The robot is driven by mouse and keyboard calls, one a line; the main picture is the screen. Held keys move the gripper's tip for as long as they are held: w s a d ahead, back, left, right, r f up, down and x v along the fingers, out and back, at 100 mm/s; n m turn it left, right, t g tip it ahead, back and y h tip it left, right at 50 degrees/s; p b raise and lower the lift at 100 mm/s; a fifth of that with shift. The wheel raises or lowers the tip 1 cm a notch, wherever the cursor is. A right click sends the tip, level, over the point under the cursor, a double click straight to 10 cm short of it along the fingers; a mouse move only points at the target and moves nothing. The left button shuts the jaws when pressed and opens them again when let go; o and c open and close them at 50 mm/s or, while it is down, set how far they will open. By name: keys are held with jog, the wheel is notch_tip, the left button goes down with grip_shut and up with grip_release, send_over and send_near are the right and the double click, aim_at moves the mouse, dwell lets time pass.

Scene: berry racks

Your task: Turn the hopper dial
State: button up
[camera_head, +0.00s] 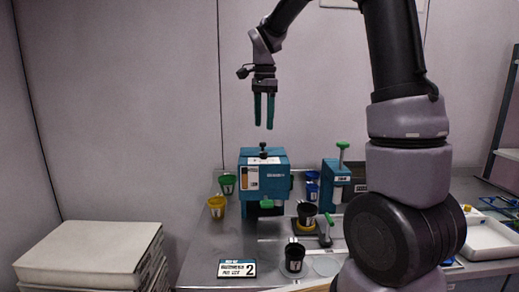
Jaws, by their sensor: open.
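A teal boxy machine (278,180), which looks like the hopper, stands on the metal table. A small black knob (263,149) sticks up from its top and may be the dial; its setting is too small to tell. A green part (267,203) shows low on the machine's front. My gripper (264,124) points straight down with two teal fingers, open and empty. In the picture it is right above the black knob, with a gap between them.
Green (227,183) and yellow (217,206) cups stand left of the machine. Dark cups (306,213) (294,256) and a green-handled press (338,178) stand to the right. A "2" sign (237,268) lies at the front edge. White boxes (90,252) are stacked at left.

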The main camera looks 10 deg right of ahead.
aim_at(263, 152)
notch_tip(263, 152, down, 10)
jog(key=shift+r, duration=0.25)
jog(key=shift+w, duration=0.1)
grip_shut()
